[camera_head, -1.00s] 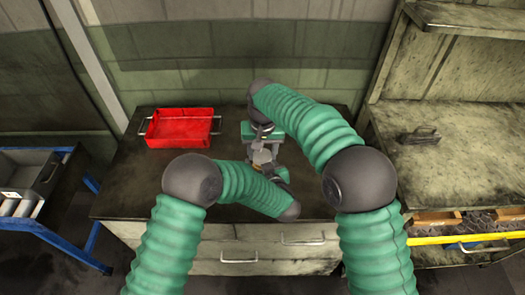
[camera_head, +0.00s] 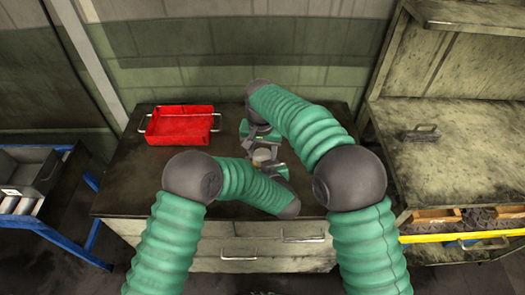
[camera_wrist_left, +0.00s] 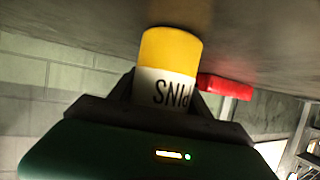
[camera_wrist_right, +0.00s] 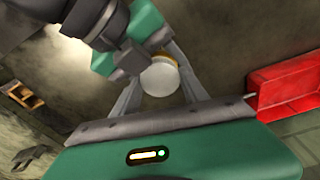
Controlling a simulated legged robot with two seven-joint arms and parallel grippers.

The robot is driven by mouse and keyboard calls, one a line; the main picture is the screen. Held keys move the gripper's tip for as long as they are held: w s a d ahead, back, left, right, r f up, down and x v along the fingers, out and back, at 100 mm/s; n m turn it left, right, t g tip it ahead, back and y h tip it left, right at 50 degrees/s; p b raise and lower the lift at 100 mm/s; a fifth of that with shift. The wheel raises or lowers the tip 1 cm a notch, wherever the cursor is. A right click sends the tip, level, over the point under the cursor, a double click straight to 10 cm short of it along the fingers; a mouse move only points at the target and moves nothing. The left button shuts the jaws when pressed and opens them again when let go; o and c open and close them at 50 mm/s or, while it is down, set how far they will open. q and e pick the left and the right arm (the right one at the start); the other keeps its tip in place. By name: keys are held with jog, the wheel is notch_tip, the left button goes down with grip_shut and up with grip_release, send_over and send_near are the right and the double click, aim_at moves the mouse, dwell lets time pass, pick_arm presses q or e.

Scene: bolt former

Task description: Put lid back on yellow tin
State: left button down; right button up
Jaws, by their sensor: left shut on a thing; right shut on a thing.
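The yellow tin (camera_wrist_left: 170,52), with a white band lettered PINS, is between the fingers of my left gripper (camera_wrist_left: 165,98) in the left wrist view, where its lettering appears inverted. It is small in the head view (camera_head: 262,157), partly hidden by the grippers. In the right wrist view, a pale round disc (camera_wrist_right: 160,78), seemingly the lid, lies between the fingers of my right gripper (camera_wrist_right: 160,85), which is shut on it. A yellowish rim shows behind the disc. Lid and tin look lined up; I cannot tell whether the lid is seated.
A red tray (camera_head: 180,126) with wire handles stands at the left back of the dark workbench (camera_head: 130,182). A blue-framed cart (camera_head: 50,225) stands left. The bench's left front is clear.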

jog(key=shift+m, duration=0.3)
jog(key=o, duration=1.3)
jog(key=shift+r, duration=2.3)
jog(key=shift+c, duration=0.4)
